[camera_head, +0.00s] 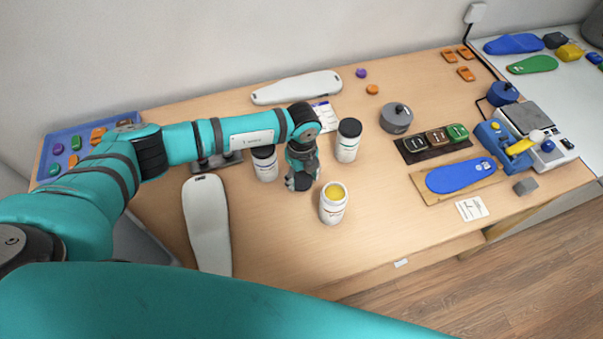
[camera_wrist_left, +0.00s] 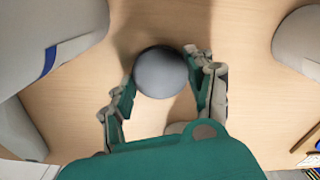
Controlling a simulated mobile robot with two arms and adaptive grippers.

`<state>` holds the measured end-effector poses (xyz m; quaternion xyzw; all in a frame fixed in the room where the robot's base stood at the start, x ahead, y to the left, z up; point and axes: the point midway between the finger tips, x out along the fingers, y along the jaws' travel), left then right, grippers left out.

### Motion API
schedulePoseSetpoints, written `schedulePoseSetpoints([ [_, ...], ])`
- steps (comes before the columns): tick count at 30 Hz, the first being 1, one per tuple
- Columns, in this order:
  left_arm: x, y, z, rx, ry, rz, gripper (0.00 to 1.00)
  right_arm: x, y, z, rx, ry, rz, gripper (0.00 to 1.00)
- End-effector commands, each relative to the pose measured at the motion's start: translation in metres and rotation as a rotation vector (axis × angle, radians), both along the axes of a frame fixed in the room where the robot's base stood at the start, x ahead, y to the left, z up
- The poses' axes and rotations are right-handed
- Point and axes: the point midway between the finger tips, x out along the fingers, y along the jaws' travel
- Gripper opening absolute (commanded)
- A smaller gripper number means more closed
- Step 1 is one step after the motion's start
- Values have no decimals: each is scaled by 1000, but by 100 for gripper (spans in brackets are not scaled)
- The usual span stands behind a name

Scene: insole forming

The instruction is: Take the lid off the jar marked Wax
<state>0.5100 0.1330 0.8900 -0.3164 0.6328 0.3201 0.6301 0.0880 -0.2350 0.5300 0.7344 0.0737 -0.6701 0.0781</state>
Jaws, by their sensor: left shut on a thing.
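An open white jar (camera_head: 333,206) with yellow contents and a reddish mark on its label stands upright near the table's front; its lettering is too small to read. My left gripper (camera_head: 299,183) is just behind and left of it, pointing down, apart from the jar. In the left wrist view its fingers (camera_wrist_left: 166,76) are shut around a round dark grey lid (camera_wrist_left: 160,72). Whether the lid touches the table I cannot tell. My right gripper is not in view.
Two white jars with dark lids stand close by, one left (camera_head: 265,166) and one behind right (camera_head: 347,146). A white shoe last (camera_head: 208,225) lies at left, another (camera_head: 297,87) at the back. A grey round pot (camera_head: 396,118) stands right.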

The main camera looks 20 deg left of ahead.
Motion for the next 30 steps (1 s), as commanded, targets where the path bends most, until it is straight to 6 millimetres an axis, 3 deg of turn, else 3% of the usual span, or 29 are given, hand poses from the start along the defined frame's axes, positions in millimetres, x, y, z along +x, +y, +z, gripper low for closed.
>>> schedulePoseSetpoints([
  [11,0,0,-6,-1,-1,-1,16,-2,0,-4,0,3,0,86],
  [12,0,0,-4,-1,-1,-1,60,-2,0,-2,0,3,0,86],
  [16,0,0,-4,-1,-1,-1,77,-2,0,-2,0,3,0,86],
  [24,0,0,-3,-1,-1,-1,78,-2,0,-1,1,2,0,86],
  [30,2,-1,14,-3,-4,-3,78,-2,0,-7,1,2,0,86],
])
